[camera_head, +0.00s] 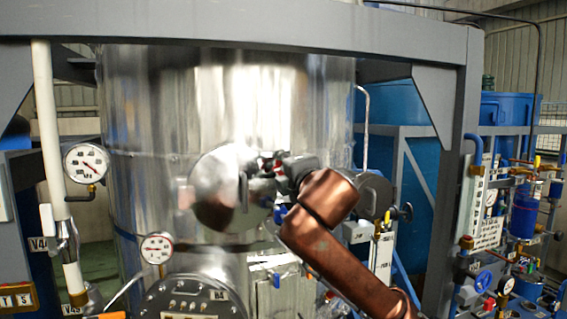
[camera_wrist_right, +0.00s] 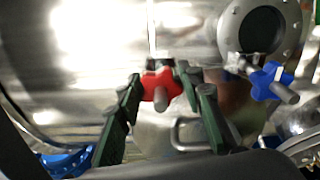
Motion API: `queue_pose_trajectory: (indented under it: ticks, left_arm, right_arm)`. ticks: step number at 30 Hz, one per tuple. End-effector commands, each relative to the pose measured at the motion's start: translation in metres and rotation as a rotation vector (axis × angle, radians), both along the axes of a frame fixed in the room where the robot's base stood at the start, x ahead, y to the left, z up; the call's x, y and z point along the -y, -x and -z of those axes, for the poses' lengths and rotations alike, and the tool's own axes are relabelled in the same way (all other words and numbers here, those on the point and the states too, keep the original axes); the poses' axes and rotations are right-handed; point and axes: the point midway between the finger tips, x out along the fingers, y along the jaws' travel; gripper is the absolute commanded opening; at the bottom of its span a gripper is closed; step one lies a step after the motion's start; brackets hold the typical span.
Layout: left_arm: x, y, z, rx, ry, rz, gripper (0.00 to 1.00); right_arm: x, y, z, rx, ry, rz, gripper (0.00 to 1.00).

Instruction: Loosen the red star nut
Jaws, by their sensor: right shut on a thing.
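The red star nut (camera_wrist_right: 160,86) shows in the right wrist view, on the side of a shiny steel vessel. In the head view only a small bit of red (camera_head: 266,163) shows beside the round steel cover. My right gripper (camera_wrist_right: 160,84) has its green fingers on both sides of the nut and is shut on it. In the head view the right gripper (camera_head: 274,168) is at the cover's right edge, at the end of my copper-coloured arm, which hides part of the area. My left gripper is not in view.
The round steel cover (camera_head: 222,188) sits on the large steel tank (camera_head: 190,90). A blue star knob (camera_wrist_right: 270,80) is close to the right of the gripper. A steel handle (camera_wrist_right: 186,140) is below the nut. Pressure gauges (camera_head: 87,163) and grey frame posts stand around.

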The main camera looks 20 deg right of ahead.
Motion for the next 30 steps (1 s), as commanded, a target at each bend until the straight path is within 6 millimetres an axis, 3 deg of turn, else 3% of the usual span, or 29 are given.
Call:
queue_pose_trajectory:
  ticks: [15,30]
  left_arm:
    - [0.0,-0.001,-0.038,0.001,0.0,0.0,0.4]
    - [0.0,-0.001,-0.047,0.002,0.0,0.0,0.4]
  right_arm:
    - [-0.002,-0.001,0.001,0.009,0.483,-0.003,0.1]
    - [-0.002,-0.002,0.007,0.015,0.772,-0.007,0.1]
